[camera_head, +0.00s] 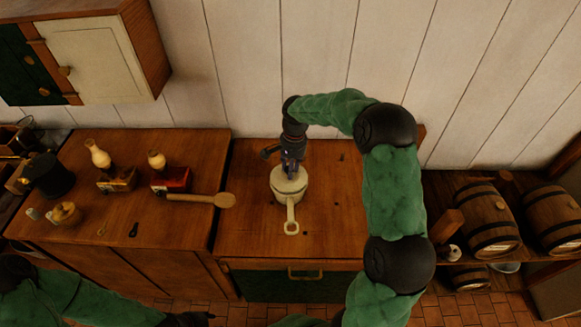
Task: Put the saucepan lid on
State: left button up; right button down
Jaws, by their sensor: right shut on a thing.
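The pale saucepan (291,209) stands on the wooden counter in the middle of the view, its handle pointing to the front. My right gripper (291,172) points down directly over it and is shut on the saucepan lid (288,184), a pale disc at the pan's top. The gripper hides the lid's knob and back part. I cannot tell whether the lid rests on the rim or is held just above it. My left arm is low at the left; its dark gripper (190,319) is partly cut off at the bottom edge, jaws unclear.
A dark pot (48,175) stands further left. Barrels (487,220) sit on a shelf at right. The counter right of the pan is clear.

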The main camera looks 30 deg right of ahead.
jog(key=shift+f+b, duration=0.35)
jog(key=shift+f, duration=0.4)
jog(key=c, duration=0.8)
grip_release()
notch_tip(320, 180, up, 12)
jog(key=d, duration=0.1)
jog(key=shift+w+d, duration=0.1)
jog(key=shift+w, duration=0.05)
